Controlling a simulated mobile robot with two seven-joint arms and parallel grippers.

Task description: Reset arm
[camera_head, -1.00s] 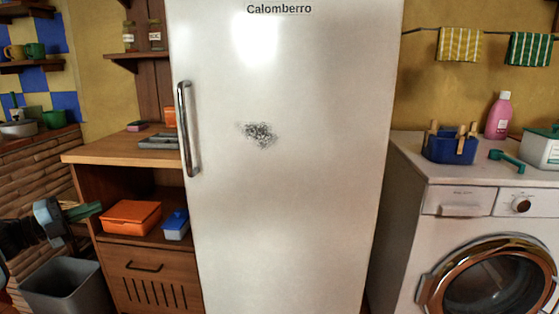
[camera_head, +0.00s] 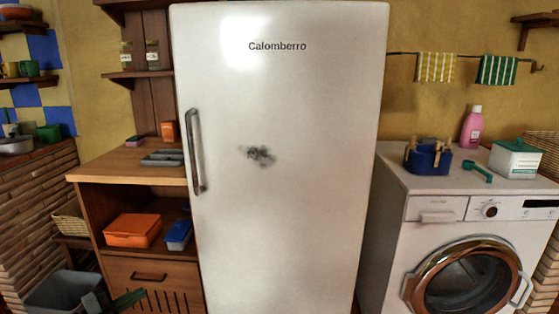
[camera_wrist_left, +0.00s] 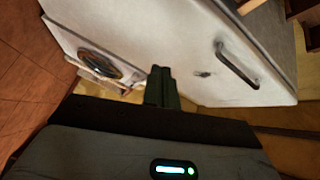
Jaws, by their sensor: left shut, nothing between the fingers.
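My left gripper (camera_head: 130,298) shows at the bottom left of the head view, in front of the wooden cabinet's lower drawer. In the left wrist view its two dark fingers (camera_wrist_left: 161,86) are together with nothing between them. Only the finger end and a bit of the gripper show in the head view; the rest of the arm is below the frame. My right gripper is in neither current view.
A tall white fridge (camera_head: 285,190) stands ahead with its door shut. The wooden cabinet (camera_head: 115,168) holds an orange box (camera_head: 132,230) and blue box (camera_head: 179,235). A grey bin (camera_head: 62,291) is at lower left, a washing machine (camera_head: 392,240) at right.

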